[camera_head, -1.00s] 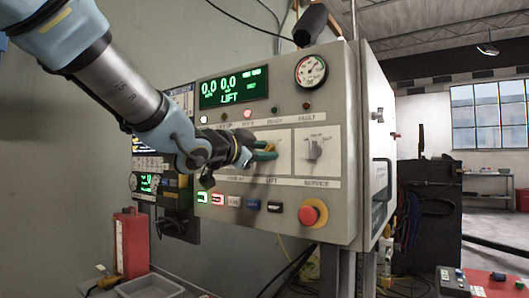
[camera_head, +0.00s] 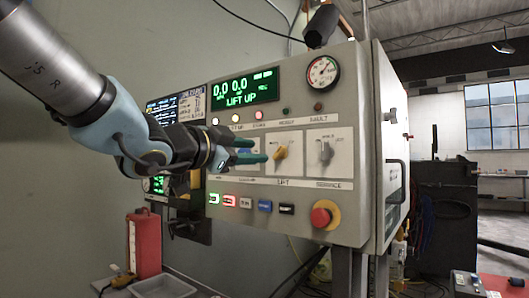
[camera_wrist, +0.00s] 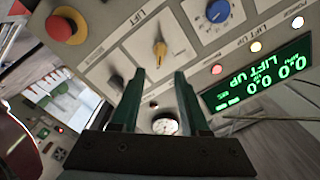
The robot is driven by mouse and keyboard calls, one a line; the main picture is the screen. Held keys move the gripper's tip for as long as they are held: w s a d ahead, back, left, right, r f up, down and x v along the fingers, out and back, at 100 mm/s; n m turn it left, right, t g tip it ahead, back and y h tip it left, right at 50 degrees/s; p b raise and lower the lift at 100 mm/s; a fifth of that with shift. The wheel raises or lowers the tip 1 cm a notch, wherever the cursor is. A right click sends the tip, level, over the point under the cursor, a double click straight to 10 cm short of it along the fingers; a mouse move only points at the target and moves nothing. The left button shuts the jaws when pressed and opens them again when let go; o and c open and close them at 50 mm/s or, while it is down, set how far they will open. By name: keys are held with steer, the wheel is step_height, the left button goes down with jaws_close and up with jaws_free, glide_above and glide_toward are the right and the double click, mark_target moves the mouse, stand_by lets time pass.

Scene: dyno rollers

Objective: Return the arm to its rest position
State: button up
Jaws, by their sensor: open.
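My gripper (camera_head: 252,151) is in front of the grey control panel (camera_head: 345,180), with its two green fingers apart and nothing between them. In the wrist view my gripper (camera_wrist: 158,78) points at the panel, and the yellow lift knob (camera_wrist: 160,50) shows beyond the fingertips. The same yellow knob (camera_head: 281,152) is just right of the fingertips in the head view, apart from them. The green display (camera_head: 245,90) reads "LIFT UP" with 0.0 values. My arm reaches in from the upper left.
A red emergency button (camera_head: 321,217) sticks out low on the panel. A pressure gauge (camera_head: 323,74) is at its top right. A red box (camera_head: 144,244) and a grey tray (camera_head: 163,287) are below left. A grey knob (camera_head: 325,152) is on the right.

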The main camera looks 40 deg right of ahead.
steer(key=shift+v, duration=0.8)
